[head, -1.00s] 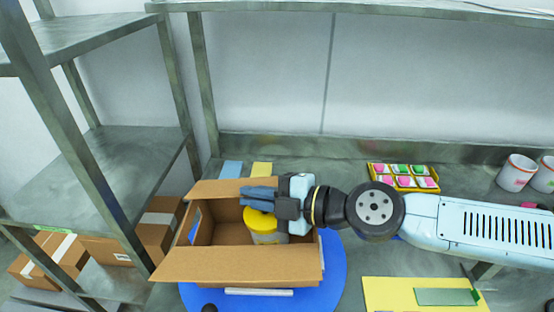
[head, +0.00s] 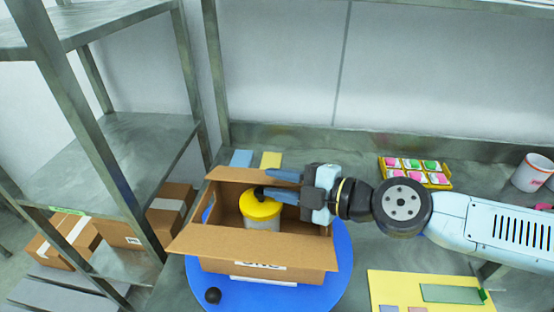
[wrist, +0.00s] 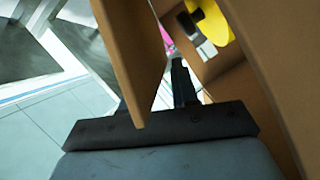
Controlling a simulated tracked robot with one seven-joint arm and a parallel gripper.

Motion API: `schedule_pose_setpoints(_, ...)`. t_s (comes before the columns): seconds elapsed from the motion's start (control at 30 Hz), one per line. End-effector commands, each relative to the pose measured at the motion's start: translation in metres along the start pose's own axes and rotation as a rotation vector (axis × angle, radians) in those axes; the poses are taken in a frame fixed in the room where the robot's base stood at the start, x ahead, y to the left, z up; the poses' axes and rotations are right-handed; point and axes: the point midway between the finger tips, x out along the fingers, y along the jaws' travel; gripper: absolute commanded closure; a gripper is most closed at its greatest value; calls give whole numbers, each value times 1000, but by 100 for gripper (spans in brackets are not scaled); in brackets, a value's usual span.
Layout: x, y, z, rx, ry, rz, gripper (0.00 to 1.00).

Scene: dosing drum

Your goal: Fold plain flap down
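The open cardboard box (head: 290,267) sits on a blue round turntable (head: 343,270). Its plain brown back flap (head: 238,175) rises at the far side, and its wide front flap (head: 250,243) spreads outward. A yellow-lidded white drum (head: 262,222) stands inside the box. My gripper (head: 264,182) reaches in from the right over the back right of the box. Its fingers are apart, one near the back flap and one above the drum's lid. In the wrist view, a cardboard panel (wrist: 135,55) crosses close in front of the fingers; I cannot tell whether they touch it.
A metal shelf rack (head: 120,160) with closed cartons stands at left. Blue and yellow cards lie behind the box. A yellow tray (head: 415,172) of small colored blocks and a white mug (head: 533,172) are at the back right. A yellow mat (head: 385,290) lies front right.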

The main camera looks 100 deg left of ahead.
Motion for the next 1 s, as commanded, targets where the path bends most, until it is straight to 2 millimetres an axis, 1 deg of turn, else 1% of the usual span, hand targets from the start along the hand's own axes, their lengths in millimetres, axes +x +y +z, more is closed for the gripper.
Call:
schedule_pose_setpoints(0.07,-4,1,0,-1,0,1,71)
schedule_pose_setpoints(0.17,-17,1,1,1,-3,3,71)
schedule_pose_setpoints(0.7,-114,0,6,6,-22,13,71)
schedule_pose_setpoints(0.83,-132,0,7,5,-24,14,71)
schedule_pose_setpoints(1.0,-146,0,6,6,-25,13,71)
